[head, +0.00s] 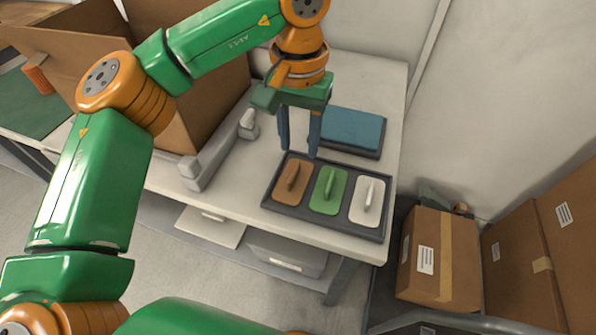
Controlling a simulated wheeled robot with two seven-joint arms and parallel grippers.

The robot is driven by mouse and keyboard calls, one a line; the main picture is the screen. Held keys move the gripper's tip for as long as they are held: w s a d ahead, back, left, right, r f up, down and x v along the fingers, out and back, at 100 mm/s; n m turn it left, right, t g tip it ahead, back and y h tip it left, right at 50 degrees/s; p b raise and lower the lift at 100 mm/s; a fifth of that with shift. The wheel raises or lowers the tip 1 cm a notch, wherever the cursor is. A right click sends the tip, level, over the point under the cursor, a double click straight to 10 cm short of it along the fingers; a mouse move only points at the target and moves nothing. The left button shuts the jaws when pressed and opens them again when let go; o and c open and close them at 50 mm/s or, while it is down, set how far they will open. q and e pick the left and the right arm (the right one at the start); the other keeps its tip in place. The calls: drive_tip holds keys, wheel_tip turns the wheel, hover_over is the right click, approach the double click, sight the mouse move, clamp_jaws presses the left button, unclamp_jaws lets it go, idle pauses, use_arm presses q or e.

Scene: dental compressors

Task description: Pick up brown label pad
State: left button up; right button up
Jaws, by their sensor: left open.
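The brown label pad (290,187) lies flat in the left compartment of a dark tray (325,226) on the white table. It has a raised handle on top. A green pad (328,191) lies in the middle and a white pad (367,202) at the right. My left gripper (299,150) points down with its two fingers apart and nothing visible between them. It shows above the tray's back edge, just behind the brown pad and apart from it. My right gripper is not in view.
A blue folded item (353,130) lies behind the tray. A grey device (208,163) and a large open cardboard box (200,105) stand to the left on the table. Cardboard boxes (455,257) stand on the right. Bare table (235,188) shows left of the tray.

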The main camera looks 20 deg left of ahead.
sight(294, 170)
use_arm(q)
drive_tip(key=f, duration=0.6)
drive_tip(key=shift+s+a+f, duration=0.25)
drive_tip(key=shift+a+f, duration=0.15)
clamp_jaws()
